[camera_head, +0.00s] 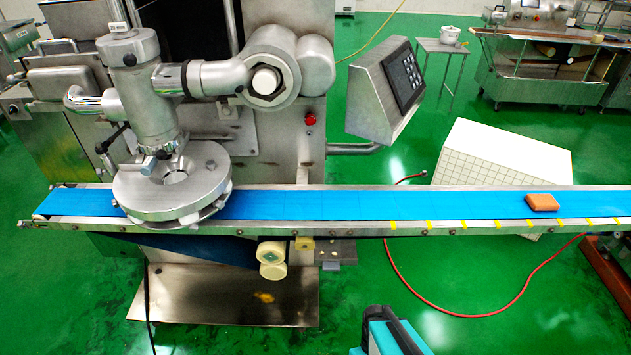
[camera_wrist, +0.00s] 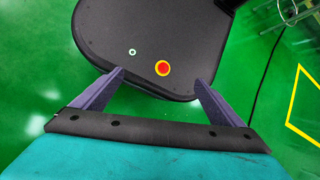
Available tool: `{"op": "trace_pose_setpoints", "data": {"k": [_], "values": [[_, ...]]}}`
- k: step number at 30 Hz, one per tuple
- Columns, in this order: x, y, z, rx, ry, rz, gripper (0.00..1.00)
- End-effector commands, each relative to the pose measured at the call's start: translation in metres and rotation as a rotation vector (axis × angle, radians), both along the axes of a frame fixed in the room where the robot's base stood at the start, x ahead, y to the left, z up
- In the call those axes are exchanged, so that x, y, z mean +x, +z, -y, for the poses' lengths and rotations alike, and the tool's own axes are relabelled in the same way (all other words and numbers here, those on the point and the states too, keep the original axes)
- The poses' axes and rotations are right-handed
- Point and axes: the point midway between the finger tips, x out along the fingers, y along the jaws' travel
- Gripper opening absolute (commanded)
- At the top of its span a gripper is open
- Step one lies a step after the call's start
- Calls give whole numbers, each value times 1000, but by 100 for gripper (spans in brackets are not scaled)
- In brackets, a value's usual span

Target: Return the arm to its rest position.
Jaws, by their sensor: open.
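My gripper (camera_wrist: 159,77) shows in the wrist view with its two purple fingers spread apart and nothing between them. Its teal body fills the bottom edge of that view. The fingers point over a dark rounded surface that looks like my own base, with green floor around it. In the head view, a teal and black part of my arm (camera_head: 390,335) shows at the bottom edge, right of centre. It is in front of the conveyor and apart from it. The rest of my arm is out of view.
A blue conveyor belt (camera_head: 330,205) crosses the head view. An orange-brown block (camera_head: 542,203) lies on its right part. The steel encrusting machine (camera_head: 172,185) stands at left, with a control panel (camera_head: 385,88). A red hose (camera_head: 440,308) lies on the floor.

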Motion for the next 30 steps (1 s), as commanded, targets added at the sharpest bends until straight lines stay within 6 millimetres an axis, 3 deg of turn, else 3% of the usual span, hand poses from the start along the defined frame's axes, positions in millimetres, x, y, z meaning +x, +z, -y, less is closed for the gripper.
{"op": "trace_pose_setpoints", "data": {"k": [13,30], "values": [[9,-6,15,-220,-273,74,92],[9,-5,15,-227,-287,73,92]]}}
